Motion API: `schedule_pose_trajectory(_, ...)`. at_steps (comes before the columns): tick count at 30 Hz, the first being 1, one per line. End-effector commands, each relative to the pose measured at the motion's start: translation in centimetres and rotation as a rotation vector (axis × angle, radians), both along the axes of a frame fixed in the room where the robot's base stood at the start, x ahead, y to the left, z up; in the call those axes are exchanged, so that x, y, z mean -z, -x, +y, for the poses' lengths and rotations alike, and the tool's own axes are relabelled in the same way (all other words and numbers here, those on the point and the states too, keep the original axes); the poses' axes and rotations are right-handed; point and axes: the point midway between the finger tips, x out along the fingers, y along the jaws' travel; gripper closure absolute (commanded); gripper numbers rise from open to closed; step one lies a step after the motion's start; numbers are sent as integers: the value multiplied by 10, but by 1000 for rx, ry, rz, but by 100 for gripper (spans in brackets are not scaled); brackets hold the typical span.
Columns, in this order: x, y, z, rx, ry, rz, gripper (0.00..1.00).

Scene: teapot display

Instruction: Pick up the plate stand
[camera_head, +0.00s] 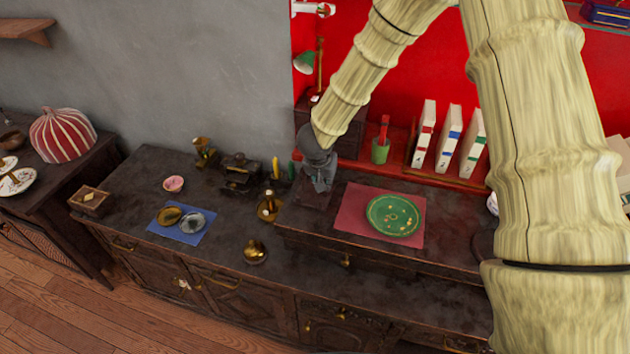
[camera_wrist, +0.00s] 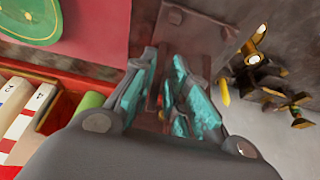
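My gripper (camera_head: 318,185) points down at the left end of the raised dark top, left of the red mat. In the wrist view my gripper's two teal-padded fingers (camera_wrist: 165,62) stand apart. A narrow brown wooden piece, which looks like the plate stand (camera_wrist: 157,88), shows between them. I cannot tell whether the pads touch it. In the head view my gripper hides most or all of it. The green plate (camera_head: 394,215) lies flat on the red mat (camera_head: 350,208), to the right of my gripper.
White books (camera_head: 448,138) and a green pot (camera_head: 380,150) stand behind the mat. Brass pieces (camera_head: 268,207) and a yellow candle (camera_head: 276,168) stand close to the left. A blue mat (camera_head: 182,237) with two small dishes lies farther left on the dark cabinet (camera_head: 225,245).

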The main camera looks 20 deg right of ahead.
Motion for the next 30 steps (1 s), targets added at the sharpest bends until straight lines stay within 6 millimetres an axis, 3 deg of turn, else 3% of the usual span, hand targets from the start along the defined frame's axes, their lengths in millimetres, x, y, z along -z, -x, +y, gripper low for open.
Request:
schedule_pose_trajectory(11, 15, -8, -4, -2, 0, 0, 84)
schedule_pose_trajectory(21, 45, -22, -12, -4, -1, 1, 84)
schedule_pose_trajectory(30, 53, -25, -13, -5, 0, -2, 84)
